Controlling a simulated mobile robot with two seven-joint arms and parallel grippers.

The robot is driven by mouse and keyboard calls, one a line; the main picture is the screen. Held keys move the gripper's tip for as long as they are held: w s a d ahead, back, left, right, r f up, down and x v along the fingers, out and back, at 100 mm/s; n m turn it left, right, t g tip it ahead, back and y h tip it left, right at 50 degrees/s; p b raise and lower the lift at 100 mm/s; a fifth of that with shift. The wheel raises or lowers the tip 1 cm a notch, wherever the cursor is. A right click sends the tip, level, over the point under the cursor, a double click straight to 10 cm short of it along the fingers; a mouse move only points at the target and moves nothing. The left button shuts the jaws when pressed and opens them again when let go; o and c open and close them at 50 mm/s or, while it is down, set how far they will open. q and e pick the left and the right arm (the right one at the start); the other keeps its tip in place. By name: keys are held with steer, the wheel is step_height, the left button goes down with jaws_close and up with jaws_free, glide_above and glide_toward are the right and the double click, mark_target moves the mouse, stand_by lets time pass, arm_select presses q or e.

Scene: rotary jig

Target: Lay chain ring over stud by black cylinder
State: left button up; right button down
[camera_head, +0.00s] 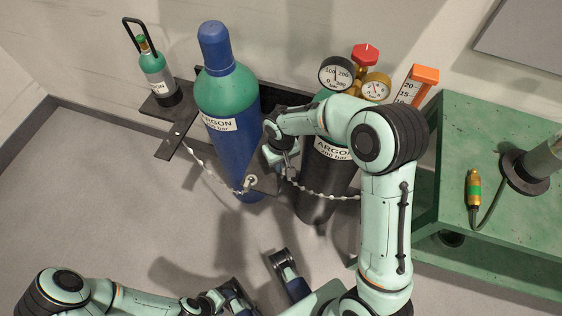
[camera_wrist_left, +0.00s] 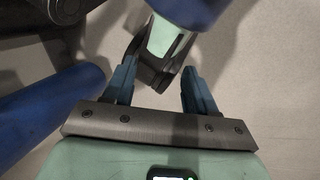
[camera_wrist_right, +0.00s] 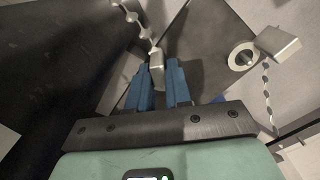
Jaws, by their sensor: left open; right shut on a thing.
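The black cylinder (camera_head: 322,185) with an ARGON label stands right of the blue cylinder (camera_head: 230,160). A chain (camera_head: 325,195) runs across the black cylinder's front to my right gripper (camera_head: 290,174). In the right wrist view my right gripper (camera_wrist_right: 160,82) is shut on the chain's metal end ring (camera_wrist_right: 157,60). A metal stud (camera_wrist_right: 243,57) on a dark plate (camera_wrist_right: 205,45) shows to the right, apart from the held ring. In the head view a stud (camera_head: 250,183) shows by the blue cylinder. My left gripper (camera_wrist_left: 158,85) is open and empty.
A second chain (camera_head: 210,172) crosses the blue cylinder's front. A small green cylinder (camera_head: 155,72) stands on a wall bracket at left. A green bench (camera_head: 490,125) is at right. Floor at left is clear.

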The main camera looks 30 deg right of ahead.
steer(key=c, duration=1)
jaws_free()
steer(key=shift+r, duration=0.15)
step_height(320, 180, up, 6)
steer(key=shift+r+p, duration=0.1)
steer(key=shift+p, duration=0.7)
arm_select(q)
steer(key=r, duration=0.1)
steer(key=s+r+p, duration=0.1)
steer(key=shift+d+r, duration=0.1)
steer(key=shift+r, duration=0.25)
arm_select(e)
step_height(320, 180, up, 7)
steer(key=shift+f, duration=0.1)
arm_select(q)
steer(key=shift+s, duration=0.15)
